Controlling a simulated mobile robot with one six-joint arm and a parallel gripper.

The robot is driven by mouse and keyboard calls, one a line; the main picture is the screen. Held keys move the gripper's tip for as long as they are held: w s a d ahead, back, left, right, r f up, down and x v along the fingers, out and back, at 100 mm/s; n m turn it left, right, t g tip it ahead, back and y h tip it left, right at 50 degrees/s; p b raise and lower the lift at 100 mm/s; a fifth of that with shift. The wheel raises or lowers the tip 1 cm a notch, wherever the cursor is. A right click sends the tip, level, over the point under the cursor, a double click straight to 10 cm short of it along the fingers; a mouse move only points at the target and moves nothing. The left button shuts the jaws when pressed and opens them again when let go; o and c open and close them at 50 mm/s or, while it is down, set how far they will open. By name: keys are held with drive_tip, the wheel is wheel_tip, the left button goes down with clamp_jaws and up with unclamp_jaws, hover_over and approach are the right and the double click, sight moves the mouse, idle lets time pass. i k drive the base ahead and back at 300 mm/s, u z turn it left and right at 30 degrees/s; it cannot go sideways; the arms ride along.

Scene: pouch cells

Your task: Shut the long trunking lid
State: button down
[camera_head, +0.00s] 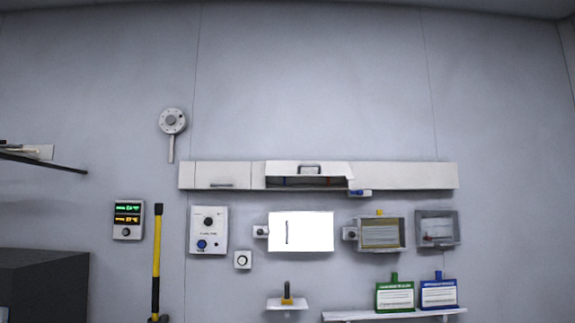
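A long white trunking (405,176) runs level along the wall. Its middle section has a lid (285,168) with a dark handle (309,168); this lid is tilted outward and stands open. Below it a dark gap shows, with bits of red and blue inside that are too small to make out. A shorter section to the left has its own lid (222,174) with a handle near its lower edge, and it looks flush and shut. My gripper is not in view.
A small blue and white part (360,192) sits at the trunking's lower edge, right of the open lid. Below are a bright white panel (310,232), wall boxes (381,234) and a shelf (375,315) with green and blue holders. The wall above is mostly bare.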

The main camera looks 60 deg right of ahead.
sight(272, 168)
drive_tip(key=u, duration=0.55)
drive_tip(key=k, duration=1.05)
drive_tip(key=z, duration=0.85)
drive_tip(key=i, duration=1.05)
drive_tip(key=u, duration=0.15)
